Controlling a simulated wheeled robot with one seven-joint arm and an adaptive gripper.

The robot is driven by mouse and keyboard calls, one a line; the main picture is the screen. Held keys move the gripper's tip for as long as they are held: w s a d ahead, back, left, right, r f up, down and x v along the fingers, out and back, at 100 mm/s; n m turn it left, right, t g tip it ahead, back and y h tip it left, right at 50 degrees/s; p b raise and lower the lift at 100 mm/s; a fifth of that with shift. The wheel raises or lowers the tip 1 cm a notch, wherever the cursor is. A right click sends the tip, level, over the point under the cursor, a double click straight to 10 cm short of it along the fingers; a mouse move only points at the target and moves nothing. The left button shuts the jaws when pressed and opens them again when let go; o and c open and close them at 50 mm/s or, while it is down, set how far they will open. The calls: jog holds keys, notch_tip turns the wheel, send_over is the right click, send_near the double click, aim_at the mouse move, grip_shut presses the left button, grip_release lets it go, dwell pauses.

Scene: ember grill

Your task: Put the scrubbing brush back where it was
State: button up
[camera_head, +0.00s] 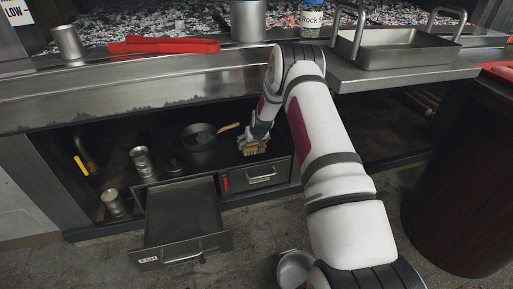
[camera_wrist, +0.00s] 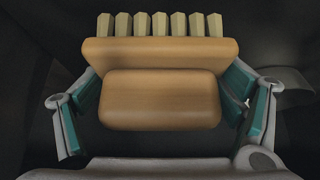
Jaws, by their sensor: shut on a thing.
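The scrubbing brush (camera_head: 254,149) has a wooden body and pale bristles. It shows under my arm in the head view, on or just above the top of the drawer unit inside the shelf space below the grill. In the wrist view the brush (camera_wrist: 160,95) fills the middle, bristles pointing away. My gripper (camera_wrist: 163,100) is shut on the wooden block, a teal pad at each side. I cannot tell from the head view whether the bristles touch the surface beneath. My gripper also shows there (camera_head: 255,140), partly hidden by my arm.
A pan (camera_head: 199,136) lies left of the brush. A metal canister (camera_head: 141,158) stands further left. An open drawer (camera_head: 183,212) juts out below; the drawer beside it (camera_head: 262,177) is shut. Red tongs (camera_head: 165,45) and a metal tray (camera_head: 400,48) lie on the counter above.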

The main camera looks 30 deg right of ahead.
jog(key=w+d, duration=0.1)
jog(key=w+d+b, duration=0.1)
jog(key=w+d, duration=0.1)
jog(key=d, duration=0.1)
jog(key=shift+w+f, duration=0.1)
jog(key=shift+f, duration=0.15)
jog(key=shift+f+b, duration=1.25)
jog(key=shift+f, duration=0.45)
jog(key=shift+a, duration=0.1)
jog(key=shift+f, duration=0.2)
jog(key=o, duration=0.9)
jog(key=shift+c, duration=0.2)
